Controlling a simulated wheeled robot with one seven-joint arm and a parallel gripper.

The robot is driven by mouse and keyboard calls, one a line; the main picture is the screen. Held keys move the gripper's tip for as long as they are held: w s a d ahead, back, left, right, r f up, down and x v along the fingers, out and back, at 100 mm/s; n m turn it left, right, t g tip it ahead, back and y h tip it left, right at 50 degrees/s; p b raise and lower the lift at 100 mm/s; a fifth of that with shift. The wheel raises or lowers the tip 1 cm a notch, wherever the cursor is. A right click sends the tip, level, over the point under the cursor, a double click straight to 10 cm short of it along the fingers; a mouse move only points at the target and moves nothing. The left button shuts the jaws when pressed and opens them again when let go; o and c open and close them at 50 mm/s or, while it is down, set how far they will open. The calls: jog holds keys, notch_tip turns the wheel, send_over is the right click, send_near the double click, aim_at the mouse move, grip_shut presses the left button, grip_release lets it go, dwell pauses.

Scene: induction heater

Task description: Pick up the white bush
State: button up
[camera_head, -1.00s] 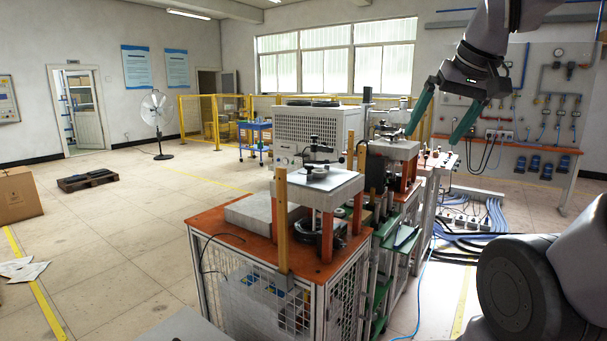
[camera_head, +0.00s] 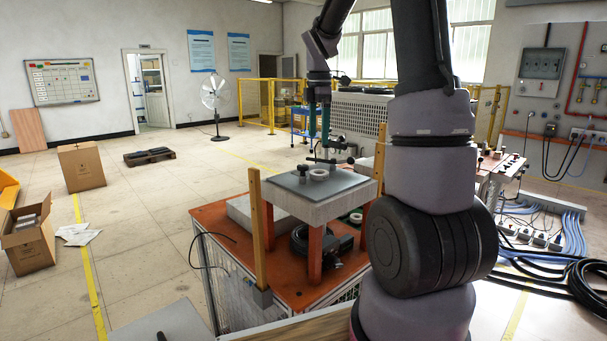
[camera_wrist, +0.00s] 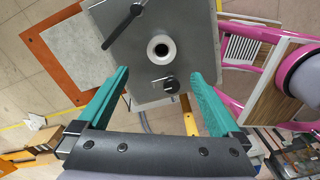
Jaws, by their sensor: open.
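The white bush (camera_head: 319,175) is a small ring lying on the grey plate (camera_head: 345,187) of the heater stand. In the wrist view the bush (camera_wrist: 161,49) is seen from above, with a dark round hole in its middle. My gripper (camera_head: 319,136) is open and empty above the plate, its green fingers pointing down. In the wrist view the gripper (camera_wrist: 160,74) has its fingers spread wide, and the bush lies between their lines, just beyond the tips. Nothing touches the bush.
A wooden post (camera_head: 257,228) rises beside the stand. The orange tabletop (camera_head: 212,216) holds a pale block (camera_head: 248,213).

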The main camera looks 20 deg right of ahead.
jog(key=shift+s+d+f, duration=0.1)
jog(key=shift+d+f, duration=0.05)
jog(key=shift+f, duration=2.55)
jog(key=shift+s+d+f, duration=0.1)
jog(key=shift+d+f, duration=0.05)
jog(key=shift+f, duration=2.55)
jog(key=shift+w, duration=0.1)
jog(key=c, duration=1.6)
notch_tip(320, 180, up, 17)
jog(key=shift+r, duration=0.3)
